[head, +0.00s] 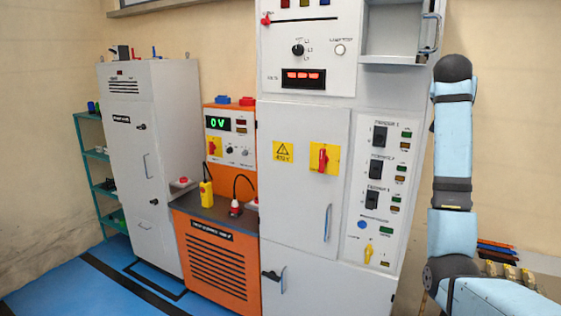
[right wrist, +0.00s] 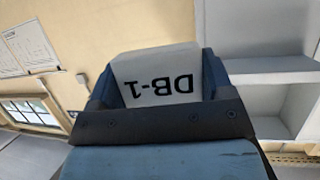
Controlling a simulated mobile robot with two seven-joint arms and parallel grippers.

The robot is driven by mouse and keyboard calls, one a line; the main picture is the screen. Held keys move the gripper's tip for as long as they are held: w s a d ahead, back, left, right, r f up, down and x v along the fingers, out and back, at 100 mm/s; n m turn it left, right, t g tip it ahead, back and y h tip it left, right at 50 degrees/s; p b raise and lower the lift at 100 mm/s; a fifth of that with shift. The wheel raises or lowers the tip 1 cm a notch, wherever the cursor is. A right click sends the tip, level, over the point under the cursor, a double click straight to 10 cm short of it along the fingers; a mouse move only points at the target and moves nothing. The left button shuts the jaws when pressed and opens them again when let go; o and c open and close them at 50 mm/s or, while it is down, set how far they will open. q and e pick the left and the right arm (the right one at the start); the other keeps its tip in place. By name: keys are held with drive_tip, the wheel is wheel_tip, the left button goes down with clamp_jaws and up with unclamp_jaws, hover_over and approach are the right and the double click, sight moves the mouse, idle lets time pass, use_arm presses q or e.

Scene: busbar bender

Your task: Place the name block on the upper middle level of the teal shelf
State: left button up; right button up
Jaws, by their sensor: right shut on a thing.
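In the right wrist view a white name block (right wrist: 158,78) with "DB-1" in black, upside down in the picture, sits between the two fingers of my right gripper (right wrist: 160,85). The gripper is shut on the block. In the head view my right arm rises at the right, and its gripper and the block cannot be made out there. The teal shelf (head: 92,151) stands at the far left, partly hidden by the tall grey cabinet. Small dark and green items lie on its levels. My left gripper is in neither view.
The tall grey cabinet (head: 137,190), an orange bench unit (head: 215,262) and a large grey panel cabinet (head: 310,190) stand along the wall. A yellow device (head: 206,193) is on the bench. Blue floor (head: 75,285) is open at the lower left.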

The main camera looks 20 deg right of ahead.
drive_tip(key=s+a+f+n+t+y, duration=0.1)
drive_tip(key=a+f+n+t+y, duration=0.25)
drive_tip(key=a+f, duration=0.85)
drive_tip(key=s+a+f+n+t+y, duration=0.2)
drive_tip(key=a+f+n+y, duration=0.3)
drive_tip(key=a+f, duration=0.7)
drive_tip(key=s+a+f+n+y, duration=0.2)
drive_tip(key=s+f, duration=0.1)
drive_tip(key=f, duration=0.3)
drive_tip(key=s+a+f+n+y, duration=0.1)
drive_tip(key=s+a+f+n, duration=0.15)
drive_tip(key=f, duration=0.25)
drive_tip(key=s+a+f+m, duration=0.1)
drive_tip(key=s+a+f, duration=0.1)
drive_tip(key=a, duration=1.4)
drive_tip(key=shift+f+t, duration=0.15)
drive_tip(key=shift+t, duration=0.3)
